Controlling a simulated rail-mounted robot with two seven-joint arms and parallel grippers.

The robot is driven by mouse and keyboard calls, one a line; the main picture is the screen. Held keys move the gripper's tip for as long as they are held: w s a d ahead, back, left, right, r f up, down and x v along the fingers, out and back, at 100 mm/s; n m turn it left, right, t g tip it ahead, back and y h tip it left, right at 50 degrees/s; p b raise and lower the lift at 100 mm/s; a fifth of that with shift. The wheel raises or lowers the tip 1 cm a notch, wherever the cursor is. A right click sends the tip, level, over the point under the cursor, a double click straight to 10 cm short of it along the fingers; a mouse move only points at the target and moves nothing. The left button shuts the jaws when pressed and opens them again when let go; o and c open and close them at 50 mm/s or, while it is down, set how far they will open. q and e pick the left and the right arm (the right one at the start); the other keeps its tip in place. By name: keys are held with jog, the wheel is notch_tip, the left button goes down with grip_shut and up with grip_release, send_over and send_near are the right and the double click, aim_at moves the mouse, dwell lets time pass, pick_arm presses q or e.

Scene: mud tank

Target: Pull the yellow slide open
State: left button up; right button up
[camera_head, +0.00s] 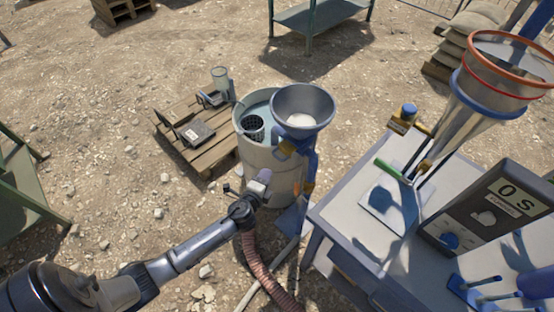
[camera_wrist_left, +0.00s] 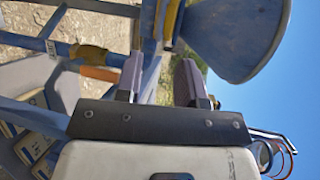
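A grey metal hopper (camera_head: 303,107) stands at the rim of a pale tank on a blue frame. A yellow part (camera_head: 286,148), which looks like the slide, sits just below the hopper. In the left wrist view a yellow strip (camera_wrist_left: 172,18) shows beside the hopper (camera_wrist_left: 232,35), beyond the fingers. My left gripper (camera_head: 264,177) is in front of the tank, below and left of the yellow part. In the wrist view my left gripper (camera_wrist_left: 158,80) has its two dark fingers apart, with nothing clearly held between them. My right gripper is not in view.
The pale tank (camera_head: 262,158) holds a dark mesh basket (camera_head: 253,127). A wooden pallet (camera_head: 208,155) with small gear lies left. A grey table (camera_head: 345,215) at right bears a funnel (camera_head: 468,100) and a timer box (camera_head: 490,212). A ribbed hose (camera_head: 256,262) runs below my left wrist.

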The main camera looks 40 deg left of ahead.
aim_at(277, 157)
pick_arm(q)
jog(key=b+x, duration=0.2)
jog(key=x, duration=0.9)
jog(key=shift+w+a, duration=0.1)
jog(key=shift+w, duration=0.05)
jog(key=shift+f, duration=0.1)
jog(key=c, duration=0.6)
grip_shut()
